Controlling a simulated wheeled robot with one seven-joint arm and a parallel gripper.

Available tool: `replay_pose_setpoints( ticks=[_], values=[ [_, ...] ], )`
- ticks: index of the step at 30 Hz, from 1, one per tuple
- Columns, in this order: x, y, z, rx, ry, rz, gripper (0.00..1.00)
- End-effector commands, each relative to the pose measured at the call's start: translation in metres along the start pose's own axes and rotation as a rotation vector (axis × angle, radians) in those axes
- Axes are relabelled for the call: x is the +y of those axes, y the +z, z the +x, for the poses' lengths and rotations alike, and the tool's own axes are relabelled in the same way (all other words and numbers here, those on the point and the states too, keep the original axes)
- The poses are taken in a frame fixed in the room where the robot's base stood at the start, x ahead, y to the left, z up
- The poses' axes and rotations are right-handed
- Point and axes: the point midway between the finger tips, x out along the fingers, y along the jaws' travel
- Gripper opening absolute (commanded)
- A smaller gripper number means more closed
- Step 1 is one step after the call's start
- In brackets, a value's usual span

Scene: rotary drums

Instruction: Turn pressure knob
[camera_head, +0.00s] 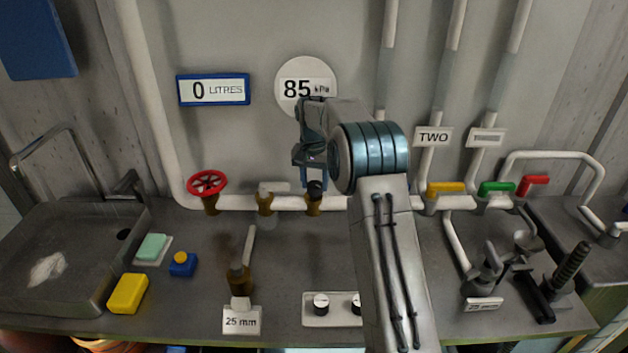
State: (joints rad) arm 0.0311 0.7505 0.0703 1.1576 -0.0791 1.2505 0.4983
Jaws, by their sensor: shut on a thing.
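A dark knob (314,187) on a brass valve body (313,205) stands on the white pipe, below a round white dial (292,82) that reads 85 kPa. I take this as the pressure knob. My gripper (315,181) comes down from above, with its two blue fingers on either side of the knob, shut on it. My arm hides part of the pipe to the right of it and the dial's lower right edge.
A red handwheel (207,183) and another brass valve (265,200) stand to the left. A display (213,89) reads 0 litres. Yellow (446,188), green (496,188) and red (533,182) levers are at right. A two-knob panel (335,318) sits in front, partly behind my arm.

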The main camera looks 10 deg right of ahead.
Motion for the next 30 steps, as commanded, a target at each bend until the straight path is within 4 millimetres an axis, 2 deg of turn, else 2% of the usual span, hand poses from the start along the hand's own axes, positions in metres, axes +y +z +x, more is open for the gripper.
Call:
replay_pose_setpoints(
  ticks=[12, 30],
  values=[
    [-0.0007, -0.0009, -0.0018, -0.002, -0.002, 0.213, 0.20],
    [-0.0007, -0.0012, -0.0020, -0.003, -0.003, 0.252, 0.20]
  ],
)
